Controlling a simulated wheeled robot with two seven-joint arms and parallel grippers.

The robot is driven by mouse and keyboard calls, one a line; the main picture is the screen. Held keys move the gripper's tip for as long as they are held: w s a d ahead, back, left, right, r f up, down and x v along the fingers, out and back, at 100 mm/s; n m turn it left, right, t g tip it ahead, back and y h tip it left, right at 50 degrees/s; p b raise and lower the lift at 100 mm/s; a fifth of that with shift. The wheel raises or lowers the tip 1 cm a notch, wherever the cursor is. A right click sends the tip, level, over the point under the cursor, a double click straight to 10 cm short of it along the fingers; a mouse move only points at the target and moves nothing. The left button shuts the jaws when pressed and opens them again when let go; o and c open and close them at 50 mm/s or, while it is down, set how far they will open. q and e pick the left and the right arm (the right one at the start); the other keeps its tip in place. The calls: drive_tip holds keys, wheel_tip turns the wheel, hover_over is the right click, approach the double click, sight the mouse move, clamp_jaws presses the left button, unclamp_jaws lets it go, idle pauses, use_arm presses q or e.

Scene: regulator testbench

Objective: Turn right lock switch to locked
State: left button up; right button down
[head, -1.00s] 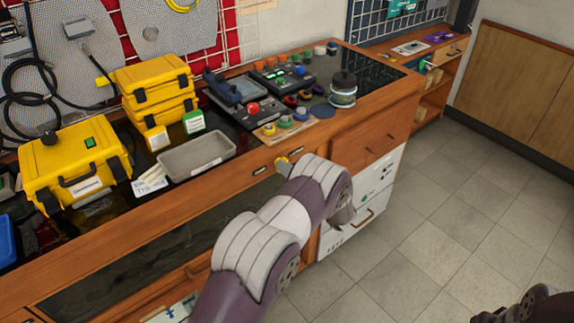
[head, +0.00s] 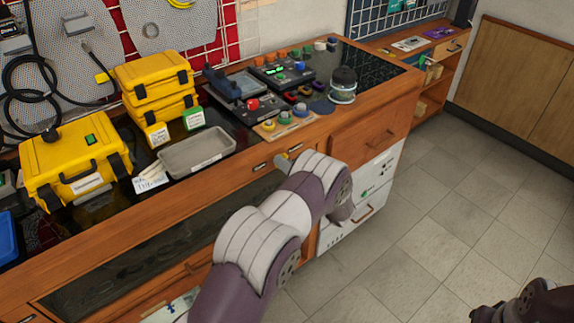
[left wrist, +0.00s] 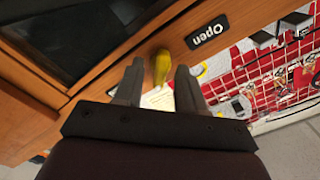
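In the left wrist view the knob (left wrist: 162,68) stands beside a black plate reading "Open" (left wrist: 207,32). My left gripper (left wrist: 159,72) is open, with one finger on each side of the knob in the picture. A gap shows on both sides, so neither finger visibly touches it. In the head view the left gripper is mostly hidden behind its own arm. My right arm shows only at the bottom right; its gripper cannot be made out.
Drawers (head: 372,137) lie below, right of my left arm. The tiled floor (head: 450,190) is clear.

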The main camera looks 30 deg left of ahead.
use_arm(q)
drive_tip(key=v, duration=1.2)
drive_tip(key=shift+d, duration=0.3)
